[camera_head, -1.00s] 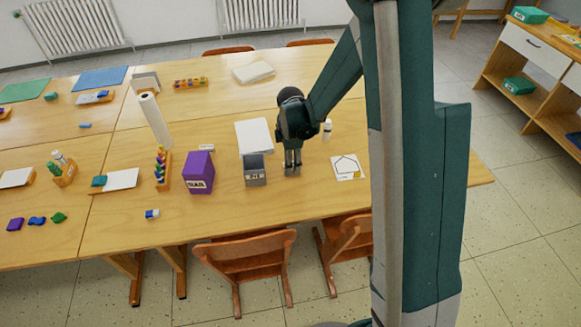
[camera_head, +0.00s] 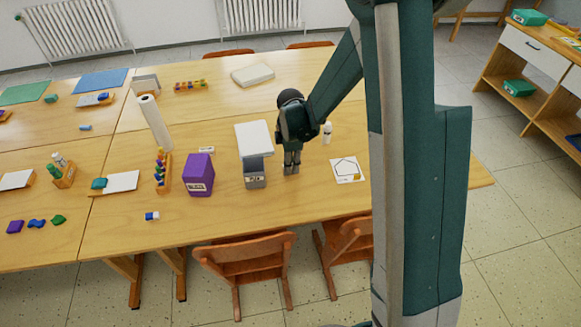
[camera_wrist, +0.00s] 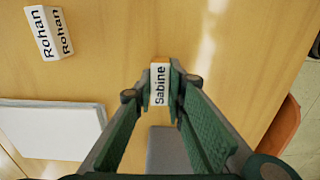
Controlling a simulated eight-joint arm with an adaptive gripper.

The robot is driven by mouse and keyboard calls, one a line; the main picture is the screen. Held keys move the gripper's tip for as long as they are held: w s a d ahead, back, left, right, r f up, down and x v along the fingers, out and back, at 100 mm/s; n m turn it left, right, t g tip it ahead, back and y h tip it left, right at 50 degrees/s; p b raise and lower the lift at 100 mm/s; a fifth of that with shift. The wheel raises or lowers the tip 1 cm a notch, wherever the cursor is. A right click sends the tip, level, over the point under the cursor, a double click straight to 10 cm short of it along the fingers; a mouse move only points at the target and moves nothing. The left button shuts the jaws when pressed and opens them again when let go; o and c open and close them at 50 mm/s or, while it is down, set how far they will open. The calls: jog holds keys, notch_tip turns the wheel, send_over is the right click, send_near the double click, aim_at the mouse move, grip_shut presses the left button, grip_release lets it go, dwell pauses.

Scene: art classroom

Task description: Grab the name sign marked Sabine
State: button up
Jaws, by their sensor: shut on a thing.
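The name sign marked Sabine (camera_wrist: 160,86) is a small white block with dark letters, seen in the wrist view between my fingertips. My gripper (camera_head: 291,172) is shut on it, with one green finger on each side. In the head view my gripper is low over the front part of the table, just right of a grey box (camera_head: 255,172). The sign cannot be made out in the head view.
A second white sign marked Rohan (camera_wrist: 49,33) stands apart at the wrist view's upper left. A white pad (camera_head: 253,137) lies behind the grey box. A purple box (camera_head: 199,174) is further left, and a drawing card (camera_head: 346,169) lies to the right. A chair (camera_head: 246,257) stands in front.

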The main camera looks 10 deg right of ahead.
notch_tip(320, 180, up, 10)
jog(key=shift+f+p, duration=0.1)
jog(key=shift+p, duration=1)
